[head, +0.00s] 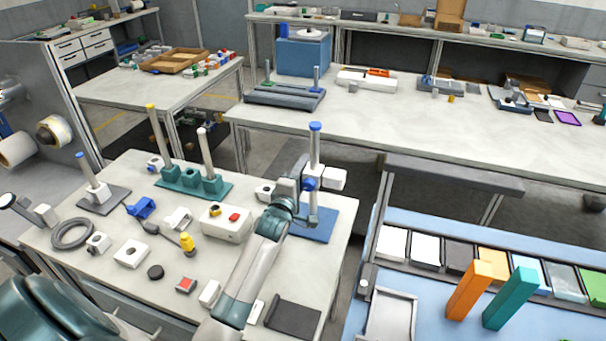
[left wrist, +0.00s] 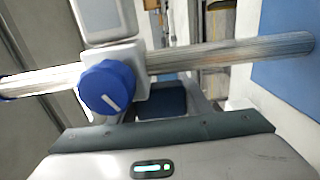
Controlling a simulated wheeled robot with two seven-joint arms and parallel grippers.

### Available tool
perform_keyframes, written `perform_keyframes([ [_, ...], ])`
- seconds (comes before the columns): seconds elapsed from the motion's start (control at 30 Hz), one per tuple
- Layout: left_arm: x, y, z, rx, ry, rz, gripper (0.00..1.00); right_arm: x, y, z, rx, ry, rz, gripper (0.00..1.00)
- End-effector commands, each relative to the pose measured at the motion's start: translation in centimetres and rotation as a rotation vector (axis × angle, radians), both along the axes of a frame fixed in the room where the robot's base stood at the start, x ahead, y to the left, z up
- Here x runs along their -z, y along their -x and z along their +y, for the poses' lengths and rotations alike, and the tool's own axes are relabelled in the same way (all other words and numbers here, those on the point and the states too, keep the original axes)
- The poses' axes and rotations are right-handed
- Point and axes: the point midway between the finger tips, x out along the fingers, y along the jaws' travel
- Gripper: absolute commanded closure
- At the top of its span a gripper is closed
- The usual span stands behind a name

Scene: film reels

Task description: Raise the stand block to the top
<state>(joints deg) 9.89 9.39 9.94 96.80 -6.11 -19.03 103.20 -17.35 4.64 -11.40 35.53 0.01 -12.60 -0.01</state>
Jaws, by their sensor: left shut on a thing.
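The stand has an upright metal post (head: 315,150) with a blue cap, rising from a flat blue base (head: 316,228) at the right end of the near table. The white stand block (head: 334,179) with its blue knob (head: 308,184) sits partway up the post, clear of both cap and base. My left gripper (head: 297,193) is at the block's near left side, shut on it. In the left wrist view the post (left wrist: 225,55) runs sideways through the block (left wrist: 131,68), with the knob (left wrist: 102,88) facing the camera. The fingertips are partly hidden. My right gripper is not in view.
A white box with a red button (head: 226,222) stands left of my arm. A green base with posts (head: 193,182) is behind it. A dark tray (head: 293,315) lies at the front right. The space around the post's upper part looks clear.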

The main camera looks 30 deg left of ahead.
Motion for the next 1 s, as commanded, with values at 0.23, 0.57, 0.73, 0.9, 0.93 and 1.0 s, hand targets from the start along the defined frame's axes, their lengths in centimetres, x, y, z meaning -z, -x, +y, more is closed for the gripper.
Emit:
perform_keyframes([
  [0.23,-5.6,-0.2,0.2,-0.001,-0.003,-0.021,0.96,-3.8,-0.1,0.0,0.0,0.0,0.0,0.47],
  [0.57,-8.3,-0.2,0.2,-0.001,-0.007,-0.023,0.96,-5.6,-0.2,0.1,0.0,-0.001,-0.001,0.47],
  [0.73,-8.3,-0.2,0.2,-0.001,-0.007,-0.025,0.96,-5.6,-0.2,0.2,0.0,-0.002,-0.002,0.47],
  [0.9,-8.3,-0.2,0.2,-0.001,-0.008,-0.025,0.41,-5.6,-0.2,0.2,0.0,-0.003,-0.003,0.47],
  [0.93,-8.2,-0.2,0.2,-0.001,-0.008,-0.024,0.37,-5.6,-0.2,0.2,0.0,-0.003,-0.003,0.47],
  [1.0,-8.0,-0.2,0.2,-0.001,-0.006,-0.021,0.37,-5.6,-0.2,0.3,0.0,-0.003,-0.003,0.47],
])
